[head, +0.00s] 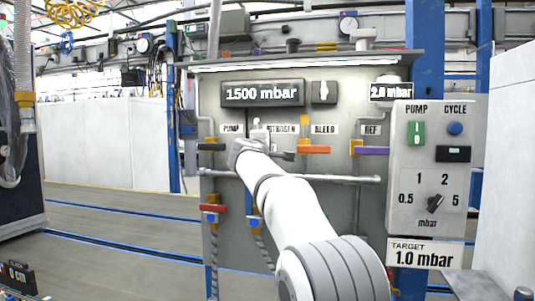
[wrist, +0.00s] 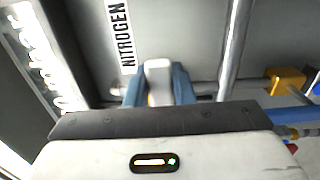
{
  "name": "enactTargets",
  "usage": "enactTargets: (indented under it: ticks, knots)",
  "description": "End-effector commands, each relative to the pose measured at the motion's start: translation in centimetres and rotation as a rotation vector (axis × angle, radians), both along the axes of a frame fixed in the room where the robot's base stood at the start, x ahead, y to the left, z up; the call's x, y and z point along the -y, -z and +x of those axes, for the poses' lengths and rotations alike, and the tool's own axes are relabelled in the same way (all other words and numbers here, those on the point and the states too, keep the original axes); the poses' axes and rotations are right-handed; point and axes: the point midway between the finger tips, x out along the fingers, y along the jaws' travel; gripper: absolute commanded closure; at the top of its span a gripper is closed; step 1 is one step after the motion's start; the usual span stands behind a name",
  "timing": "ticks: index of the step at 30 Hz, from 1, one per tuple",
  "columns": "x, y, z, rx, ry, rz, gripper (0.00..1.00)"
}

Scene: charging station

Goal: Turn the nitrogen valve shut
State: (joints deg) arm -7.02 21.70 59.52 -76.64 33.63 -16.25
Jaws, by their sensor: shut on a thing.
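The nitrogen valve's pale grey-white handle (wrist: 158,70) stands between my gripper's two blue fingers in the wrist view. My gripper (wrist: 158,88) is shut on it, with a finger touching each side. In the head view my arm reaches to the panel and covers most of the valve and part of the NITROGEN label (head: 284,129). The handle's exact angle cannot be told. The pressure display (head: 262,93) reads 1500 mbar.
The orange bleed handle (head: 313,150) and purple ref handle (head: 371,151) are right of my gripper; the dark pump handle (head: 210,147) is left. A horizontal pipe (head: 340,180) runs below. Red (head: 212,208) and blue (head: 253,221) lower valves sit under it. A control box (head: 437,165) is right.

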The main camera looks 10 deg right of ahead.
Motion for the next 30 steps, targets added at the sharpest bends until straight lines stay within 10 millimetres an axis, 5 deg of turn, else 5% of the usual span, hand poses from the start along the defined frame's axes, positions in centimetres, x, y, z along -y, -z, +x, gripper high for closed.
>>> enactTargets:
  ticks: [16, 17, 18, 24, 30]
  knots:
    - [0.05, 0.3, 0.03, 0.007, 0.002, 0.022, 1.0]
    - [0.05, 0.3, 0.03, 0.007, 0.002, 0.022, 0.76]
    - [0.05, 0.29, 0.03, 0.007, 0.002, 0.021, 0.73]
    - [0.03, 0.22, 0.02, 0.007, 0.001, 0.02, 0.56]
    - [0.01, 0.18, 0.0, 0.008, 0.001, 0.019, 0.56]
